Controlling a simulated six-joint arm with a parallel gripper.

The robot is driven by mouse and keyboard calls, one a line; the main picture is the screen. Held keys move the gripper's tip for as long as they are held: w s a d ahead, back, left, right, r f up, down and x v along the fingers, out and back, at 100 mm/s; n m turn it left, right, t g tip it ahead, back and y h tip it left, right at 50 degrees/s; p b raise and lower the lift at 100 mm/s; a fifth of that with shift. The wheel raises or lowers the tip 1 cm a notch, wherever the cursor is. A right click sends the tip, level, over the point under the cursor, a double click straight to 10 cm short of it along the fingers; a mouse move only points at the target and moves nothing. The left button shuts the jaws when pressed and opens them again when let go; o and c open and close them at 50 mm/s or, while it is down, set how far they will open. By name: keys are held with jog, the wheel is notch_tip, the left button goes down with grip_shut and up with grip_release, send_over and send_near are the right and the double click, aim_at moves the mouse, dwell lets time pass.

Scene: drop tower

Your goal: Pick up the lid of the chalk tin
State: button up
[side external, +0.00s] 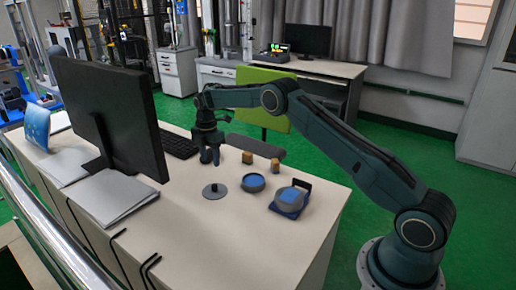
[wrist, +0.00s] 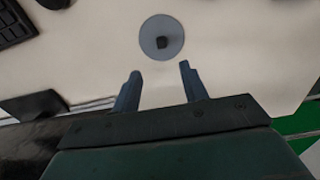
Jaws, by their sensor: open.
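A flat grey round lid with a dark knob (side external: 215,191) lies on the desk. The lid also shows in the wrist view (wrist: 161,38), a little beyond my fingertips. My gripper (side external: 210,160) hangs above the desk, pointing down, on the far side of the lid in the side view. Its two fingers, also in the wrist view (wrist: 160,68), are apart with nothing between them. A round dark container with a blue inside or top (side external: 253,183) stands right of the lid; I cannot tell whether it is the chalk tin.
A larger round blue-topped piece sits on a dark blue holder (side external: 287,208) farther right. Two small tan blocks (side external: 247,157) stand behind. A monitor (side external: 105,110), keyboard (side external: 178,145) and papers (side external: 110,196) take up the left. The front of the desk (side external: 215,255) is clear.

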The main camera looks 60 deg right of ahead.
send_over(214, 185)
jog(key=f, duration=0.6)
jog(key=shift+w, duration=0.2)
jog(key=shift+s+d+f, duration=0.1)
jog(key=shift+s+f, duration=0.05)
jog(key=shift+f, duration=2.4)
jog(key=shift+c, duration=0.2)
grip_shut()
